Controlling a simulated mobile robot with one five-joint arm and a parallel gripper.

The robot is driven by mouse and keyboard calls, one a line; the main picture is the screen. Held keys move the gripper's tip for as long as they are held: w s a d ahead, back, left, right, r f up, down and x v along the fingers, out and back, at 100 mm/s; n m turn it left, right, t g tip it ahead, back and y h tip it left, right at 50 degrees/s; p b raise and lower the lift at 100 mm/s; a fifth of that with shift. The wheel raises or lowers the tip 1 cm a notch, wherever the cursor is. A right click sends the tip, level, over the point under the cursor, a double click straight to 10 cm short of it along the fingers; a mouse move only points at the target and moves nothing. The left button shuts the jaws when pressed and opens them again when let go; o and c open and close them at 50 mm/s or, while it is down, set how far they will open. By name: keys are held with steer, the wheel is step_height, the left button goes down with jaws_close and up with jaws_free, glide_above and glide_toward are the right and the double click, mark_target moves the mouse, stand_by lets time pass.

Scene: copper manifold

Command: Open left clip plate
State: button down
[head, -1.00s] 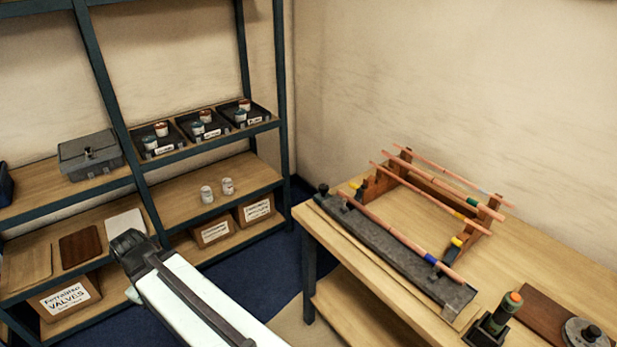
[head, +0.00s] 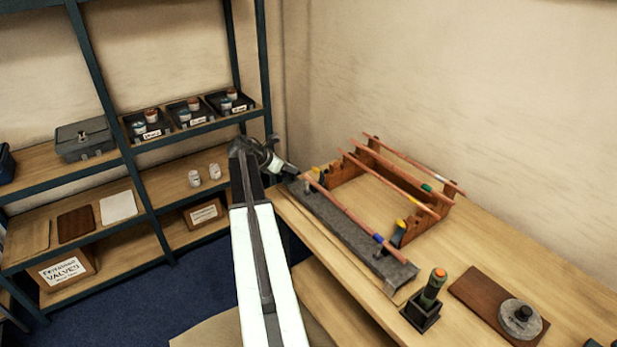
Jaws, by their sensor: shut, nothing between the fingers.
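The grey fixture bar (head: 345,226) lies along the left edge of the workbench, with a copper pipe (head: 347,214) along it. The right clip (head: 397,234), dark with a yellow top, stands near the bar's other end. My gripper (head: 292,171) is shut and empty, at the bar's far left end. I cannot tell whether it touches anything there.
A wooden rack (head: 430,210) holding more copper pipes stands behind the bar. A green tool with an orange top (head: 432,286) stands in a black holder at the front. A brown board (head: 483,294) carries a round grey object (head: 520,316). Shelving (head: 160,213) stands at left.

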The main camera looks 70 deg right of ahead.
steer(key=s+d, duration=0.1)
steer(key=s, duration=0.1)
steer(key=b, duration=0.6)
glide_toward(323, 178)
steer(key=x, duration=0.4)
steer(key=shift+w+f, duration=0.1)
steer(key=shift+f, duration=0.2)
steer(key=shift+d+f+b, duration=0.15)
steer(key=shift+d+b, duration=0.2)
